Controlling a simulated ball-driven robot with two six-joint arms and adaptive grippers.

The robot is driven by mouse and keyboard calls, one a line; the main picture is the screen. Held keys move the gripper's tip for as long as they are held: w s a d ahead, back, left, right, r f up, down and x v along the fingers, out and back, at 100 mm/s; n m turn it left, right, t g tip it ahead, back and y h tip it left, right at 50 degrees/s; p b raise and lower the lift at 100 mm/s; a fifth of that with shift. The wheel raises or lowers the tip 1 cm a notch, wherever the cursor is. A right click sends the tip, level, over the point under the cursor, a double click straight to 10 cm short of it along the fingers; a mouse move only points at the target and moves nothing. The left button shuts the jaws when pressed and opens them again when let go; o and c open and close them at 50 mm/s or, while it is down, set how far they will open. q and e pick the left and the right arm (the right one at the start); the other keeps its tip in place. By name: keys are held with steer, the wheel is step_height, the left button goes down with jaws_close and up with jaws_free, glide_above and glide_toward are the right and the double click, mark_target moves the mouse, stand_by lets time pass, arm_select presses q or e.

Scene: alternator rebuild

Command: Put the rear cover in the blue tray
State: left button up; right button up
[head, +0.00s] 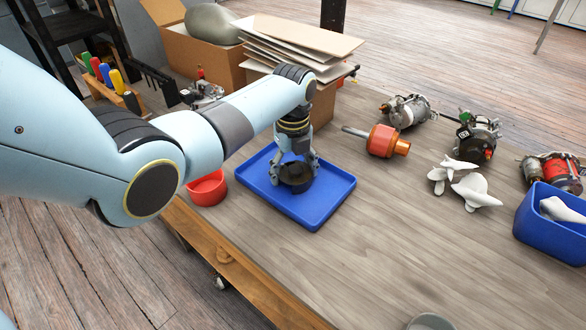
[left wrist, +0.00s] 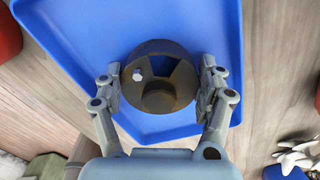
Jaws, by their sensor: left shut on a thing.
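The rear cover (head: 296,176) is a dark, round, cup-like part. It is inside the outline of the blue tray (head: 325,205) in the head view. My left gripper (head: 297,168) points down over the tray and is shut on the rear cover from two sides. In the left wrist view the cover (left wrist: 158,97) sits between the two fingers (left wrist: 160,90), with the blue tray (left wrist: 100,25) behind it. I cannot tell whether the cover touches the tray floor. My right gripper is not in view.
A red bowl (head: 207,188) stands close to the tray's left side. An orange-and-copper rotor (head: 384,141), alternators (head: 407,110) and white parts (head: 474,191) lie to the right. A blue bin (head: 550,232) stands far right. The table front is mostly clear.

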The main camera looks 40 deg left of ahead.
mark_target(293, 165)
arm_select(q)
steer(key=o, duration=1.1)
steer(key=shift+o, duration=0.2)
steer(key=shift+r, duration=0.1)
steer(key=shift+r, duration=0.35)
step_height(293, 165, up, 11)
steer(key=p, duration=0.1)
steer(key=shift+r+p, duration=0.15)
steer(key=shift+p, duration=0.15)
